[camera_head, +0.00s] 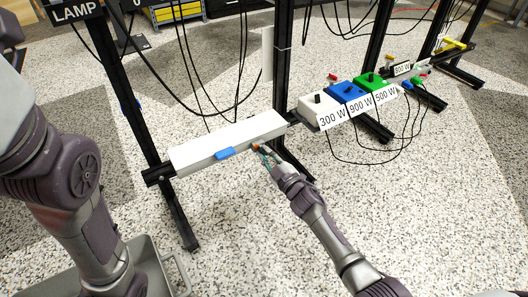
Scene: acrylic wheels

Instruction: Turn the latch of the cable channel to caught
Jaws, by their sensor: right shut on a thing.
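The cable channel is a long white box (205,150) fixed across the black frame, tilted up to the right in the head view. A blue tab (225,153) sits on its front lower edge. A small orange piece, apparently the latch (256,146), shows on the front edge to the right of the blue tab. My right gripper (262,151) reaches up from the lower right and is shut on this orange latch. Its fingers partly hide the latch, so its exact angle cannot be told.
White, blue (347,92) and green (370,82) boxes with wattage labels stand on the frame at the right, with cables hanging below. Black posts and loose cables rise behind the channel. A grey bin (176,270) is at the lower left. The speckled floor in front is clear.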

